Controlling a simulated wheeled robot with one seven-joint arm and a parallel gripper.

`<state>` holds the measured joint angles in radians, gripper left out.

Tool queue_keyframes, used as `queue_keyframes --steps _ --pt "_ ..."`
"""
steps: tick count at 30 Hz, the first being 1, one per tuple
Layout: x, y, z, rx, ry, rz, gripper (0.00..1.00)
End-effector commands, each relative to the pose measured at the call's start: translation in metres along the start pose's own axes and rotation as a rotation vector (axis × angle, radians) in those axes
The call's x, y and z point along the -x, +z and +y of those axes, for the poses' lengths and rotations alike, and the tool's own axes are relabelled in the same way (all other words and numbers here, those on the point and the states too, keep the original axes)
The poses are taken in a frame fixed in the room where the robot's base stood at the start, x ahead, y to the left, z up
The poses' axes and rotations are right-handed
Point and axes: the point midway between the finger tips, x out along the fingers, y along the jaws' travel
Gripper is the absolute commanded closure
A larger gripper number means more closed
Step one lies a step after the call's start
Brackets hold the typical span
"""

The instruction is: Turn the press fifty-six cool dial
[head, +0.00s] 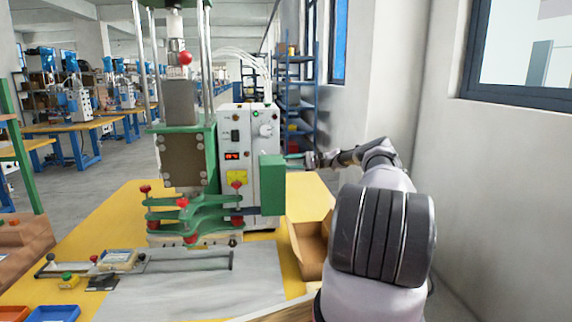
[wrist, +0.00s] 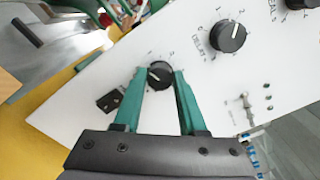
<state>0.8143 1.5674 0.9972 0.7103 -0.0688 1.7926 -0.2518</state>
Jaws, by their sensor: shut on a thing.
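The press (head: 185,165) has a white control box (head: 262,125) on its right side. In the wrist view, a black round dial (wrist: 160,72) with a white pointer line sits on a white panel (wrist: 95,97). My gripper (wrist: 160,78) has its two green fingers on either side of this dial, shut on it. The dial's own label cannot be read here. A larger black dial marked DELAY (wrist: 228,37) is up and to the right of it, clear of the fingers. In the head view my gripper (head: 292,156) reaches the box from the right, and its fingertips are partly hidden.
A green box (head: 272,185) stands in front of the control box, close to my gripper. Another dial (wrist: 300,3) and a toggle switch (wrist: 246,105) are on the panel. A cardboard bin (head: 308,250) sits on the yellow table (head: 110,215) below my arm. A wall is at right.

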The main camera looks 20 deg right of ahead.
Motion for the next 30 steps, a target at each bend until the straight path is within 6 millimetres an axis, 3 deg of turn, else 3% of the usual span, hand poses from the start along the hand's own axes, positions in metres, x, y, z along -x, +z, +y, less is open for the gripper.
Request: queue_keyframes --steps 14,30 --pt "-0.0003 0.0001 -0.0001 -0.094 0.003 0.001 1.00" --pt "0.0003 -0.0003 -0.0006 -0.560 0.003 0.003 1.00"
